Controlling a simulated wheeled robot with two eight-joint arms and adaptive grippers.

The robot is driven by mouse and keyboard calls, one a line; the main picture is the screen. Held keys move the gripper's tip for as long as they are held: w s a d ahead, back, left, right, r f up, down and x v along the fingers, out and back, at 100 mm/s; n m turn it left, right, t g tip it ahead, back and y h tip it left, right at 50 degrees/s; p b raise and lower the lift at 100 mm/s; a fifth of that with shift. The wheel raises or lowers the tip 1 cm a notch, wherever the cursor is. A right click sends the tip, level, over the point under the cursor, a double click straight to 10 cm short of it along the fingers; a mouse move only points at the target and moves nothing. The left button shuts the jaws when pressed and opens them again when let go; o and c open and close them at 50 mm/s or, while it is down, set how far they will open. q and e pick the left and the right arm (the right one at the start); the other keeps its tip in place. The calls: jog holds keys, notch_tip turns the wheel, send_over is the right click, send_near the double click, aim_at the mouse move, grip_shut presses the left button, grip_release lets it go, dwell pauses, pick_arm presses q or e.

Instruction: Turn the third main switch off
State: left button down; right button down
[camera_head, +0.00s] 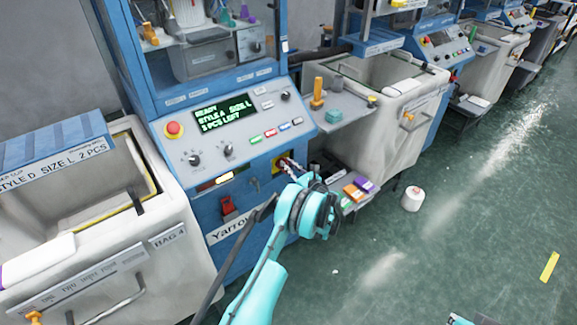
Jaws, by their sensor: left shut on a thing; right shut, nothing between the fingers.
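A main switch with a yellow plate (278,158) sits on the lower right front of the blue knitting machine (295,118). My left gripper (286,166) is at this switch and is shut on it; the fingers and wrist hide most of the knob, so its position cannot be told. The machine's lit display (223,113) reads READY, STYLE A, SIZE L, 2 or 3 PCS LEFT.
A red emergency button (174,130), dials and coloured buttons are on the panel above. A red device (229,206) is lower left. Bins (168,215) flank the machine. Floor beyond is mostly clear.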

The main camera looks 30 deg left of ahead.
aim_at(277, 166)
pick_arm(q)
jog(key=n, duration=0.2)
jog(key=s+n, duration=0.1)
jog(key=n, duration=0.1)
jog(key=shift+a+f+n, duration=0.1)
jog(key=shift+a+n, duration=0.1)
jog(key=shift+n, duration=0.1)
jog(key=n, duration=0.4)
jog(key=shift+s+a+f+n, duration=0.15)
jog(key=shift+s+f+n, duration=0.15)
jog(key=shift+s, duration=0.05)
jog(key=n, duration=0.3)
jog(key=f+n, duration=0.1)
jog(key=shift+s+a+n, duration=0.1)
jog(key=shift+s+n, duration=0.15)
jog(key=shift+n, duration=0.05)
jog(key=shift+f+n, duration=0.2)
jog(key=shift+n, duration=0.8)
jog(key=shift+f+n, duration=0.15)
jog(key=shift+n, duration=0.85)
jog(key=c, duration=1.5)
grip_release()
